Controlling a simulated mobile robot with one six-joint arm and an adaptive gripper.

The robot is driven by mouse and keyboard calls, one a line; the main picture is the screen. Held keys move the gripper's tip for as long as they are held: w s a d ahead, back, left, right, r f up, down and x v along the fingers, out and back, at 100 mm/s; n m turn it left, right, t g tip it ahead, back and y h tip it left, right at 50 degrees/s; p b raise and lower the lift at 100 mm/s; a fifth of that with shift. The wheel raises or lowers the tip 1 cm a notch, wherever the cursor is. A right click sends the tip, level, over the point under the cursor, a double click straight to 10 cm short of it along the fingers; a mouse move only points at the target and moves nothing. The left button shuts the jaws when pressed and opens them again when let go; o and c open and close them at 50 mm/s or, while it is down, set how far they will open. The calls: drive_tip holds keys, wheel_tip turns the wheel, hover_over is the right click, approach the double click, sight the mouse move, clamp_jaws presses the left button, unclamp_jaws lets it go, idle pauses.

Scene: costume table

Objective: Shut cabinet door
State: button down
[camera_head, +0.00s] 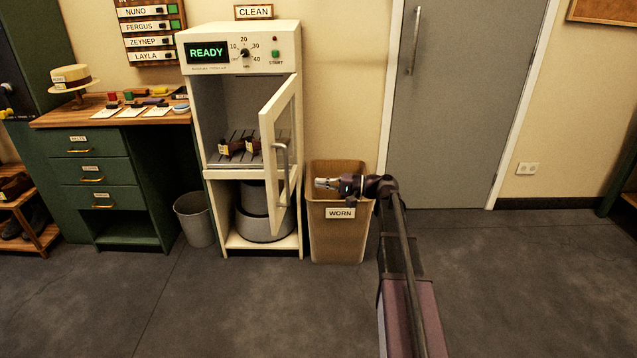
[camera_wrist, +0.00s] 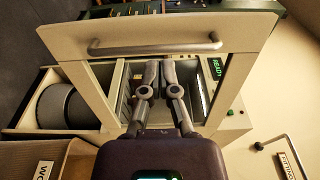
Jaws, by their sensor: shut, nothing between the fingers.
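The cream cabinet (camera_head: 208,122) has a door (camera_head: 266,128) with a window and a metal handle (camera_head: 283,165). The door stands open, swung out toward the camera from the cabinet's right side. In the wrist view the door frame (camera_wrist: 150,29) and its handle (camera_wrist: 155,46) cross the upper part of the picture. My gripper (camera_head: 318,183) is right of the door, on its outer side, pointing left. Its fingers (camera_wrist: 158,65) are together and empty, seen against the door window. I cannot tell whether they touch the door.
Brown objects (camera_head: 238,148) lie on the rack inside the cabinet. Grey pots (camera_head: 262,218) stand in the lower compartment. A WORN bin (camera_head: 340,240) stands just right of the cabinet, behind my gripper. A waste bin (camera_head: 195,222) stands left. The floor (camera_head: 235,305) in front is clear.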

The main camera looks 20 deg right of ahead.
drive_tip(key=x, duration=1.3)
drive_tip(key=shift+d+f, duration=0.1)
